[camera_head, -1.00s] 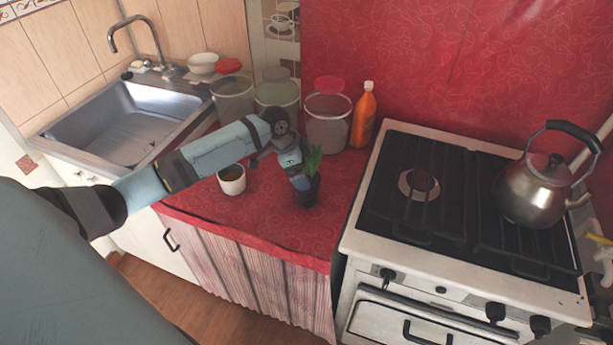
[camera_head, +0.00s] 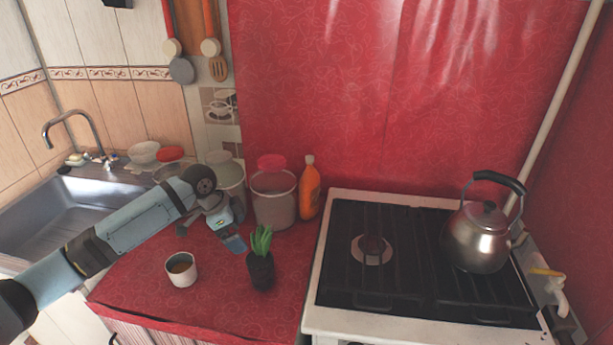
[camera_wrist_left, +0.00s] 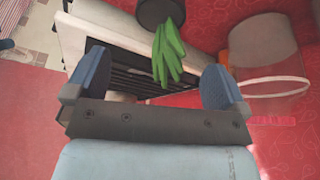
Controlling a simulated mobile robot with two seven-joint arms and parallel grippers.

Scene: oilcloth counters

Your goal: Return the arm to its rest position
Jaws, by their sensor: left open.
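My left arm reaches in from the left in the head view, over the red oilcloth counter (camera_head: 215,300). Its gripper (camera_head: 240,245) is above the counter, just left of a green-leaved plant in a dark pot (camera_head: 261,272). In the left wrist view the two blue fingers (camera_wrist_left: 155,85) are spread wide and nothing is held between them. The plant's leaves (camera_wrist_left: 167,52) show beyond the fingers in that view, and the gripper looks apart from the plant. My right gripper is not in view.
A white cup (camera_head: 181,272) stands left of the plant. Bucket-like containers (camera_head: 273,205) and an orange bottle (camera_head: 309,190) stand behind. The stove (camera_head: 400,250) with a metal kettle (camera_head: 477,240) is at right; the sink (camera_head: 60,215) is at left.

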